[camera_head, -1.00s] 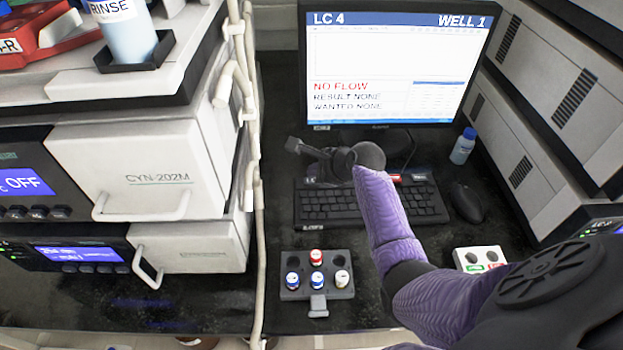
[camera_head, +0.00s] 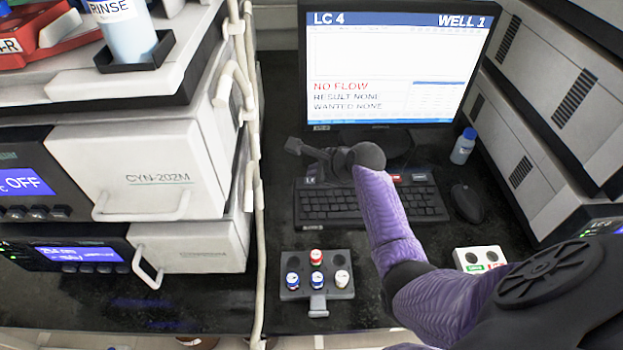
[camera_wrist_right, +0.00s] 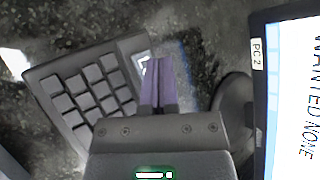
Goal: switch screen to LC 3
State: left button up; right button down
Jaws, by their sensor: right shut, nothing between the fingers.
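The monitor screen (camera_head: 395,60) reads LC 4 at its top left and WELL 1 at its top right, with NO FLOW, RESULT NONE and WANTED NONE below. The dark keyboard (camera_head: 400,205) lies in front of it. A labelled key (camera_head: 310,181) is at the keyboard's top left corner. My right gripper (camera_head: 316,168) is over that corner, shut and empty. In the right wrist view its purple fingers (camera_wrist_right: 158,85) are together beside the labelled key (camera_wrist_right: 145,68) and partly cover it. I cannot tell whether they touch it. My left gripper is not in view.
A rack with several capped vials (camera_head: 317,278) stands in front of the keyboard. A mouse (camera_head: 467,201), a small bottle (camera_head: 463,146) and a white button box (camera_head: 480,260) are at the right. Instrument stacks and white tubing (camera_head: 257,200) bound the desk.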

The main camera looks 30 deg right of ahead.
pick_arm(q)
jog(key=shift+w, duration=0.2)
pick_arm(e)
jog(key=shift+f, duration=0.1)
jog(key=shift+f, duration=0.3)
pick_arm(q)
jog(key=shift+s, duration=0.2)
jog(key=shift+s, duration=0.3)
pick_arm(e)
jog(key=shift+f, duration=0.15)
